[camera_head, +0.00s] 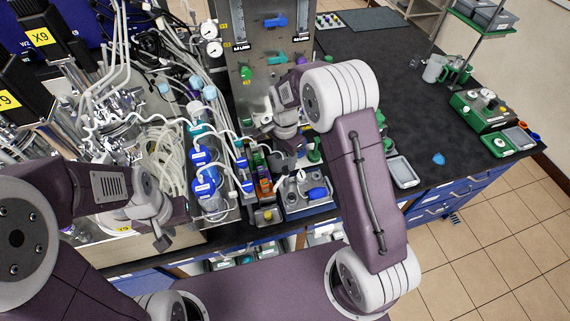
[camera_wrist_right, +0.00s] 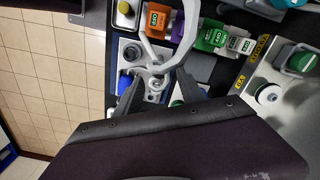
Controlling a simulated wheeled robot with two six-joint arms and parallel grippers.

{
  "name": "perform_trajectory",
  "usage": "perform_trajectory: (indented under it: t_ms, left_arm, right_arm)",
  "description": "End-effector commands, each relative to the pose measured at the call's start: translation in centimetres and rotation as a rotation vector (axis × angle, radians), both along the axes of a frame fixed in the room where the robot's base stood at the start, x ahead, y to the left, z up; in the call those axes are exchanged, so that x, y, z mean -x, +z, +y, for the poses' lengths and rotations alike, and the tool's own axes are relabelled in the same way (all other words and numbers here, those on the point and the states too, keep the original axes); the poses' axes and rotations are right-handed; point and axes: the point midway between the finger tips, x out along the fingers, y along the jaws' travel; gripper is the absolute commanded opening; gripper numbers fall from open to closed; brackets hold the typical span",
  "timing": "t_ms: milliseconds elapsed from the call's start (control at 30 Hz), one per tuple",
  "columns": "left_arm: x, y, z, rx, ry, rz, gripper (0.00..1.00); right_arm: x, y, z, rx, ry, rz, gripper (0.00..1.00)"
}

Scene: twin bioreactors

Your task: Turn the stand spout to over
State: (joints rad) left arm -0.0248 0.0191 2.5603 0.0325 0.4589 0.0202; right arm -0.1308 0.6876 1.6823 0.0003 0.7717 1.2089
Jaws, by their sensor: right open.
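The stand (camera_head: 307,198) is a light grey unit with a blue part, on the bench front just right of the bottle rack. In the right wrist view the stand (camera_wrist_right: 157,98) shows round fittings, and a pale curved tube, apparently the spout (camera_wrist_right: 144,42), arches above them. My right gripper (camera_head: 297,150) is above and behind the stand. In its wrist view its fingers (camera_wrist_right: 159,90) are apart on either side of the fittings, with nothing visibly held. Whether they touch the spout I cannot tell. My left gripper (camera_head: 163,241) is at lower left, away from the stand; its jaws are unclear.
Blue-capped bottles (camera_head: 204,172) with white tubing stand left of the stand. Orange and green labelled boxes (camera_wrist_right: 210,34) are close by in the wrist view. A steel panel (camera_head: 262,65) rises behind. The dark bench (camera_head: 400,65) is mostly clear to the right.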

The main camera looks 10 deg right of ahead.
Motion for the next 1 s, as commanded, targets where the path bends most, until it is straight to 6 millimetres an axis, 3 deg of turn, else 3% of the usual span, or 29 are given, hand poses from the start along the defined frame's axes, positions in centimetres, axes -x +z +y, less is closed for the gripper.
perform_trajectory:
  t_ms: [267,567,600,767,1000]
  left_arm:
    - [0.0,1.2,0.0,0.000,0.000,-0.001,0.36]
    - [0.0,1.2,0.0,0.000,0.000,0.000,0.36]
    - [0.0,1.2,0.0,0.000,0.000,0.000,0.36]
    - [0.0,1.2,0.0,0.000,0.000,0.000,0.36]
    - [0.0,1.2,0.0,0.000,0.000,0.000,0.36]
  right_arm:
    - [0.1,-4.5,0.0,-0.001,-0.001,0.000,0.46]
    - [0.0,-5.3,0.0,-0.001,-0.001,-0.003,0.46]
    - [0.0,-5.3,0.0,-0.001,-0.001,-0.003,0.44]
    - [0.0,-5.2,0.0,-0.001,-0.001,-0.003,0.00]
    - [0.0,-5.2,0.0,-0.001,0.000,-0.004,0.00]
